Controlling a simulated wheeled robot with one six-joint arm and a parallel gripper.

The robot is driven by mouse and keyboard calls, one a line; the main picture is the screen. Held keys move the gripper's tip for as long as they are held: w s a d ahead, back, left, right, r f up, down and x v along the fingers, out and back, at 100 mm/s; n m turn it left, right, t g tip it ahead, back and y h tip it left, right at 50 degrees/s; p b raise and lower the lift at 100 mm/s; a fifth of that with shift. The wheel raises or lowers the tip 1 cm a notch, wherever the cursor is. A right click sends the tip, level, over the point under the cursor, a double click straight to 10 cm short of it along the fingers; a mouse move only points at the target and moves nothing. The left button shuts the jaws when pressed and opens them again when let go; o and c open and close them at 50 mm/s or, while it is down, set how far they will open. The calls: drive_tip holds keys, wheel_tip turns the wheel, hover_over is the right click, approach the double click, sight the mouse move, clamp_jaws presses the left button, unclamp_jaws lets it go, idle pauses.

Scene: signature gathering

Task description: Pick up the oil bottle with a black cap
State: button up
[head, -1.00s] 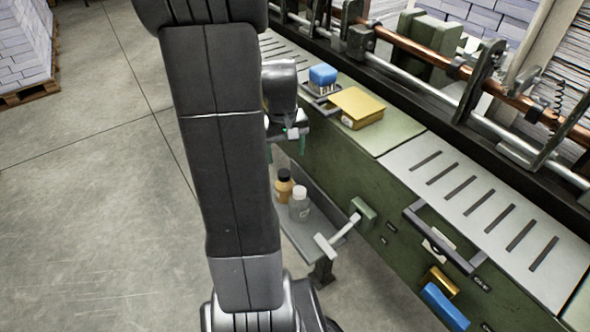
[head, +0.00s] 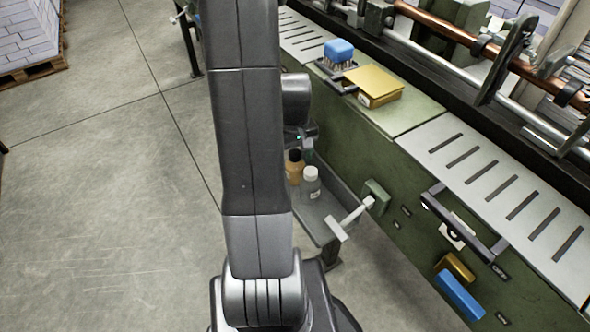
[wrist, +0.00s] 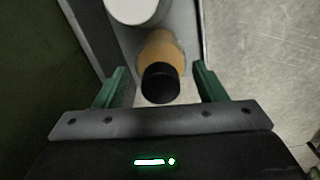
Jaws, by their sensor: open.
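The oil bottle, amber with a black cap (head: 294,156), stands on a small grey shelf (head: 331,211) on the machine's side, partly hidden by my arm in the head view. In the wrist view the black cap (wrist: 160,83) and amber body (wrist: 161,49) lie between and slightly beyond the fingers. My gripper (wrist: 155,77) is open, with a green finger on each side of the cap and a gap on both sides. A bottle with a white cap (head: 311,174) stands close beside it; its white top shows in the wrist view (wrist: 132,8).
The green machine (head: 365,143) rises right behind the shelf. A grey T-shaped handle (head: 350,218) sticks out at the shelf's right end. A yellow box (head: 373,87) and a blue-topped brush (head: 339,52) lie on the machine top.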

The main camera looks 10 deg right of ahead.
sight(295, 164)
wheel_tip(295, 164, down, 4)
drive_tip(key=shift+s+r, duration=0.1)
drive_tip(key=shift+r, duration=0.1)
drive_tip(key=c, duration=0.8)
drive_tip(key=shift+o, duration=0.2)
drive_tip(key=shift+r, duration=0.15)
